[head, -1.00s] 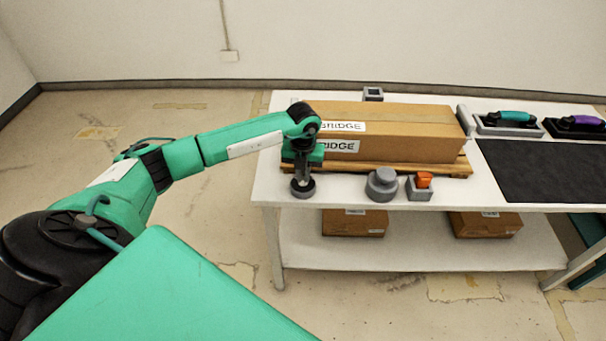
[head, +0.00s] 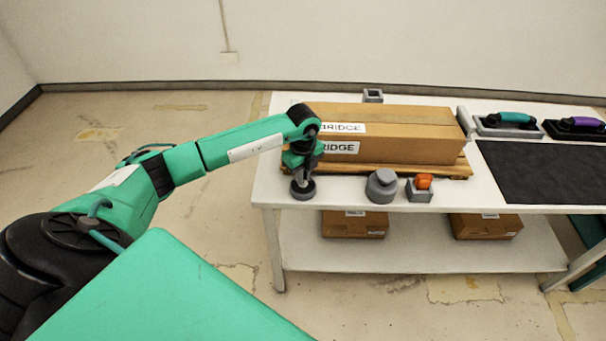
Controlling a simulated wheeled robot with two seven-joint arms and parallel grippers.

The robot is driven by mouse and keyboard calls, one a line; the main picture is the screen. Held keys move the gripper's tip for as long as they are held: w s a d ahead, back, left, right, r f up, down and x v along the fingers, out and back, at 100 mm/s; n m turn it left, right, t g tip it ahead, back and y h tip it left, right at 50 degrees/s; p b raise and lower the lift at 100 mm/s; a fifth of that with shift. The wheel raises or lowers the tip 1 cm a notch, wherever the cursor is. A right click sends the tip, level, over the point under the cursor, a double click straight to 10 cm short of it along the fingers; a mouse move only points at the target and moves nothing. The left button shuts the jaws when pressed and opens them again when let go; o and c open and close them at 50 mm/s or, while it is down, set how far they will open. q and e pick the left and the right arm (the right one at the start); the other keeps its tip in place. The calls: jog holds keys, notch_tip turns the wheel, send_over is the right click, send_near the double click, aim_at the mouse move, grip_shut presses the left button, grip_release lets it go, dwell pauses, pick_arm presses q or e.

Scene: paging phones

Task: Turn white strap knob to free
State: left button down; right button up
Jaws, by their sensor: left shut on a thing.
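My left gripper (head: 303,180) points down at the front left of the white table and is shut on a small knob. Of this knob only the dark grey round base (head: 303,193) shows clearly; the fingers hide most of its top. No white strap can be made out on it. A second, larger grey round knob (head: 381,187) stands to its right, apart from the gripper. My right gripper is out of view.
A cardboard box (head: 400,135) labelled BRIDGE lies on a wooden pallet (head: 440,171) just behind the knobs. A grey block with an orange top (head: 423,186) stands right of the larger knob. A black mat (head: 545,172) and two handled tools lie farther right.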

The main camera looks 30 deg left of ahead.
pick_arm(q)
jog(key=shift+r+n, duration=0.1)
jog(key=shift+n, duration=0.5)
jog(key=c, duration=1.5)
grip_release()
notch_tip(320, 180, up, 14)
jog(key=shift+f+b, duration=0.1)
jog(key=shift+b, duration=1.15)
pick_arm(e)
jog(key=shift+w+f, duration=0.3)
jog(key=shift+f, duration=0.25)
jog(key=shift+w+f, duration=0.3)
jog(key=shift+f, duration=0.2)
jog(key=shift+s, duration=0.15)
